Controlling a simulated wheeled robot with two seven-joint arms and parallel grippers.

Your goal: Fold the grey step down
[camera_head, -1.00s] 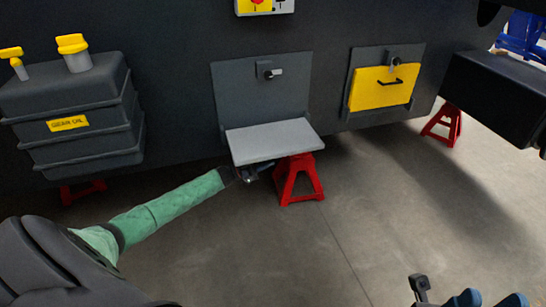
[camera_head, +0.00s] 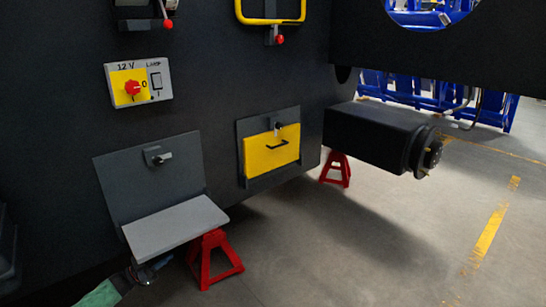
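The grey step (camera_head: 175,226) sticks out roughly level from the bottom of its dark grey back plate (camera_head: 145,180) on the chassis side, at the lower left. A small latch (camera_head: 158,158) with a light tip is on the plate above it. My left gripper (camera_head: 152,270) is just below the step's front left edge, at the end of the green-sleeved arm. The step partly hides it, and I cannot tell whether its fingers are open or whether it touches the step. My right gripper is out of view.
A red jack stand (camera_head: 213,258) stands under the step's right side. A yellow panel (camera_head: 272,152) with a black handle is to the right. A 12 V lamp switch box (camera_head: 138,84) is above. A dark axle (camera_head: 378,138) juts out at right. The floor at lower right is clear.

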